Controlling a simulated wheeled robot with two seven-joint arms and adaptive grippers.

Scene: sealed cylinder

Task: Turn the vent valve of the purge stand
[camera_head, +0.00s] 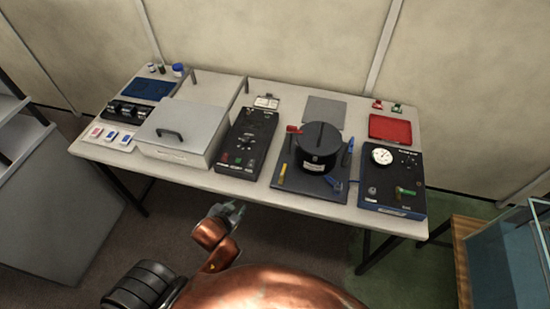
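A dark panel box with a white round gauge (382,156) and a green handle (405,191) stands at the right end of the table; it looks like the purge stand (375,187). Which part is the vent valve is not clear; the green handle is the one that shows on this box. A black cylinder (318,150) stands on a dark mat left of it, with a red handle (294,130) at its upper left. My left gripper (232,210) is in front of the table's front edge, apart from everything; its fingers are too small to read. My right gripper is out of view.
On the table (230,185) are a grey lidded case (180,128), a black control box (247,140) and a red tray (390,128). A glass-sided case (510,255) stands at lower right.

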